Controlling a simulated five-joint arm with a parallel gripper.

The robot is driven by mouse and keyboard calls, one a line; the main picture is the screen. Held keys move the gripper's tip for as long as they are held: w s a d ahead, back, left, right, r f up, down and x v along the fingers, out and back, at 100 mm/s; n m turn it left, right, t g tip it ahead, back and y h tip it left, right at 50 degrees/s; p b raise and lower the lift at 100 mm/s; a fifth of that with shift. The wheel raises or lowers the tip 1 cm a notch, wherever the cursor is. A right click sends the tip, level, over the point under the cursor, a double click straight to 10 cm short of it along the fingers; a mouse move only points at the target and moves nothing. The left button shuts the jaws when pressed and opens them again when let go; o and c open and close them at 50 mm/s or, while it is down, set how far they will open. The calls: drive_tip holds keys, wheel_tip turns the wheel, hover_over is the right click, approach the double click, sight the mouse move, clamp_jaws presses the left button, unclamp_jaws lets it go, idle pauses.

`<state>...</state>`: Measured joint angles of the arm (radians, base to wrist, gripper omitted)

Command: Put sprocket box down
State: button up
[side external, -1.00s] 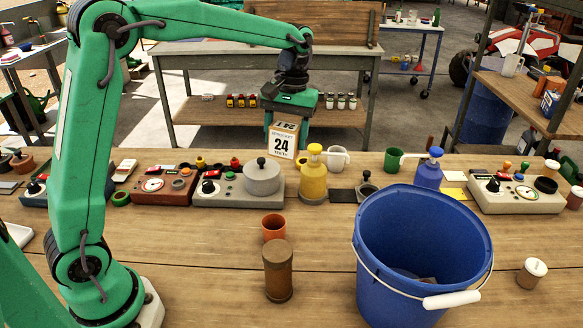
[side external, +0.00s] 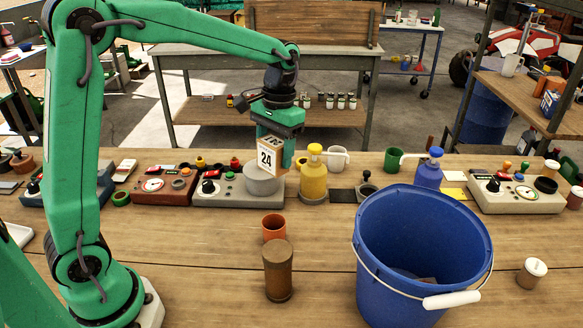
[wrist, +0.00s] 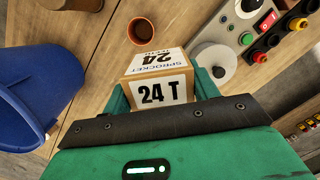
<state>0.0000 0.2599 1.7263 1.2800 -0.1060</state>
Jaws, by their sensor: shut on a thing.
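The sprocket box (side external: 268,157) is a small tan carton with white labels reading "24". In the wrist view the box (wrist: 158,82) sits between my green fingers, with "SPROCKET" and "24 T" showing. The box's underside and its height above the bench are hard to tell.
The wooden bench (side external: 190,235) has free room at the front left. An orange cup (side external: 274,228), a brown cylinder (side external: 278,272) and a big blue bucket (side external: 410,250) stand at the front. A yellow pump bottle (side external: 313,178) stands just right of the box.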

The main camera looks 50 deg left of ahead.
drive_tip(key=shift+s+f+m, duration=0.35)
drive_tip(key=shift+s+m, duration=0.1)
drive_tip(key=shift+m, duration=0.15)
drive_tip(key=shift+w, duration=0.15)
drive_tip(key=w+d+f+m, duration=0.1)
drive_tip(key=w+d+f, duration=0.2)
drive_tip(key=w+d, duration=0.7)
drive_tip(key=w+d+f+m, duration=0.2)
drive_tip(key=w+d+f, duration=0.2)
drive_tip(key=w+d, duration=0.5)
drive_tip(key=shift+w+d+t, duration=0.3)
drive_tip(key=shift+w+d, duration=0.1)
drive_tip(key=shift+d, duration=0.2)
drive_tip(key=shift+f, duration=4.95)
drive_tip(key=shift+f, duration=0.1)
drive_tip(key=o, duration=1.1)
drive_tip(key=shift+f, duration=0.1)
drive_tip(key=shift+o, duration=0.2)
